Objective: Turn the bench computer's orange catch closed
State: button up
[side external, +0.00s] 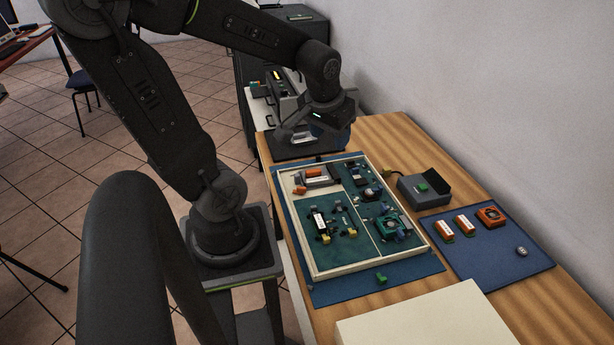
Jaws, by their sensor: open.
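The bench computer (318,272) is a shallow, cream-rimmed open case with green boards, lying on a blue mat. In its far left corner is a grey unit with an orange top (316,173). A small orange piece (300,190) sits just in front of that unit. It looks like the catch, but it is too small to tell which way it is turned. My gripper (312,138) is open and hangs beyond the case's far edge, above the back of the bench. It is apart from the orange parts, and its fingertips are hard to make out.
A dark grey box (425,192) stands right of the case. A second blue mat (490,262) holds several orange and white parts and a small round grey piece. A cream panel (430,320) covers the near bench. A wall runs along the right.

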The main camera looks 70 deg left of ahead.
aim_at(301, 188)
jog(key=s+a+f+n+g+h, duration=0.35)
jog(key=a+f+n, duration=0.3)
jog(key=a, duration=0.25)
jog(key=shift+m+t+y, duration=0.25)
jog(key=shift+t+y, duration=0.1)
jog(key=shift+t, duration=0.1)
notch_tip(301, 188, down, 14)
jog(key=shift+s, duration=0.1)
jog(key=c, duration=0.9)
jog(key=shift+m, duration=1.5)
jog(key=o, duration=0.9)
